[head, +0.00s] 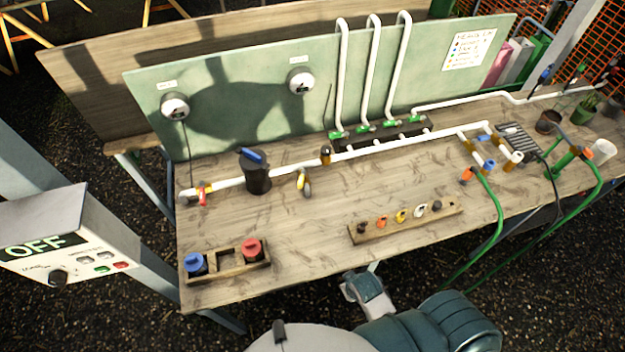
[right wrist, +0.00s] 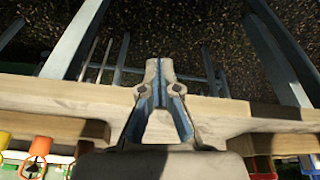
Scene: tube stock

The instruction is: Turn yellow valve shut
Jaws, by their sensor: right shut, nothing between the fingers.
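A yellow-handled valve (head: 302,180) sits at the white pipe on the wooden bench, left of the middle in the head view. Its handle appears to hang down at an angle from the pipe. My right gripper (head: 373,268) is at the bench's front edge, well in front of the valve and apart from it. In the right wrist view the right gripper (right wrist: 158,65) is shut with nothing between its fingers, and bench wood shows behind it. The valve cannot be made out in the wrist view. My left gripper is not in view.
A wooden rack (head: 362,238) with several coloured parts stands near the front edge. A wooden tray (head: 228,276) with blue and red-topped parts is at the front left. A black blue-handled part (head: 255,172) stands left of the valve. Bare bench (head: 300,235) lies in front.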

